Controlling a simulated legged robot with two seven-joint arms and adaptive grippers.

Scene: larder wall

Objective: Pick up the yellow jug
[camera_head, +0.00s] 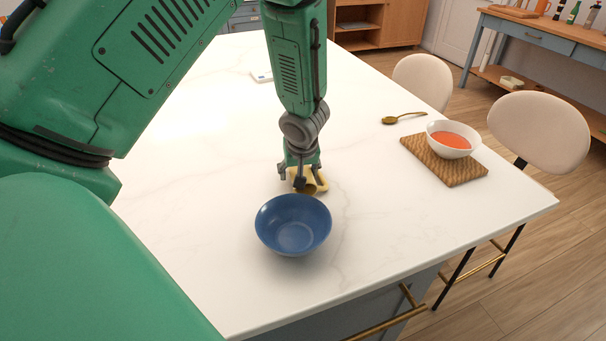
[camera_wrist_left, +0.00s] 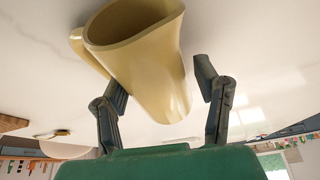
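The yellow jug (camera_head: 310,189) is on the white counter, just behind the blue bowl, partly hidden by my left gripper (camera_head: 300,178). In the left wrist view the jug (camera_wrist_left: 150,62) shows large and tilted in the picture, its open mouth at the top and its handle at the upper left. The two fingers of my left gripper (camera_wrist_left: 160,78) are spread on either side of the jug. A narrow gap shows between the jug and the right-hand finger. I cannot tell whether the left-hand finger touches the jug. My right gripper is in neither view.
The blue bowl (camera_head: 285,240) stands close in front of the jug. A white bowl of red soup (camera_head: 434,141) sits on a wooden board (camera_head: 463,176) at the right, with a gold spoon (camera_head: 404,117) behind it. The counter left of the jug is clear.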

